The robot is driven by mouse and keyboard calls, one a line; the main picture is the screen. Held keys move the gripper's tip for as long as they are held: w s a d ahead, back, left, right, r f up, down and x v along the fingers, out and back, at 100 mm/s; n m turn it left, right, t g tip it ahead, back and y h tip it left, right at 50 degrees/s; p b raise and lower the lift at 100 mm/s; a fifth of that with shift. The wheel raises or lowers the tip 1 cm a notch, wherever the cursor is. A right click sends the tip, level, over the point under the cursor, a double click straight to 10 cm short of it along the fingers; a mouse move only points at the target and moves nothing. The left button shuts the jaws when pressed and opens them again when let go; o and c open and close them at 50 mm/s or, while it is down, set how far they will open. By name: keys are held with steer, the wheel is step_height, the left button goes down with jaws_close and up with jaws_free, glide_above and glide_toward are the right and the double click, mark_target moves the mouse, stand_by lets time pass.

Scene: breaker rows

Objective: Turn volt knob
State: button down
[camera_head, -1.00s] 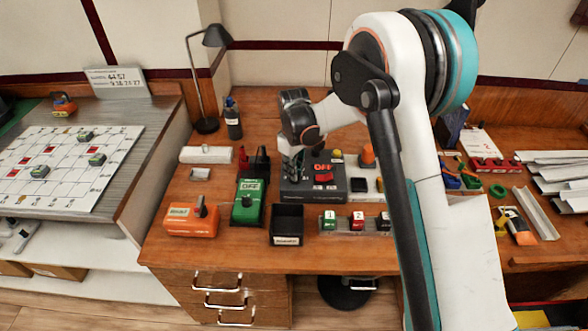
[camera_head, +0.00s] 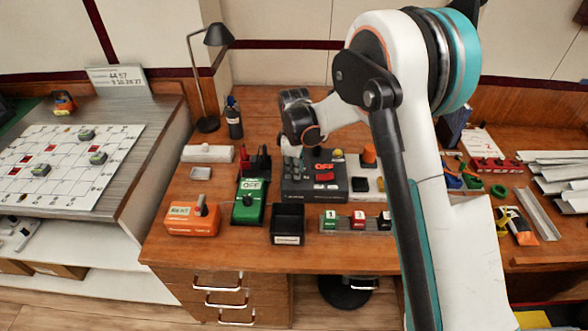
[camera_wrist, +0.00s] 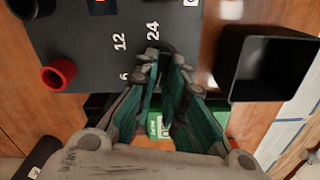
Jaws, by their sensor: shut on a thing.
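The dark grey volt unit (camera_head: 327,193) sits on the desk in the head view, with an OFF label and a red switch (camera_head: 324,176) on top. My gripper (camera_head: 292,170) reaches down onto its left side. In the wrist view the dark panel (camera_wrist: 85,40) carries the white marks 12 and 24 and a partly covered 6. My gripper (camera_wrist: 165,62) is shut there beside these marks, on the volt knob (camera_wrist: 166,48). The fingers hide most of the knob, so its pointer direction cannot be told.
A black open bin (camera_head: 287,223) and a green unit (camera_head: 248,202) stand in front and to the left. An orange box (camera_head: 192,220) is further left. A row of numbered switches (camera_head: 357,222) lies front right. A lamp (camera_head: 207,122) stands behind.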

steer(key=c, duration=1.7)
jaws_free()
steer(key=shift+o, duration=0.2)
step_height(320, 180, up, 12)
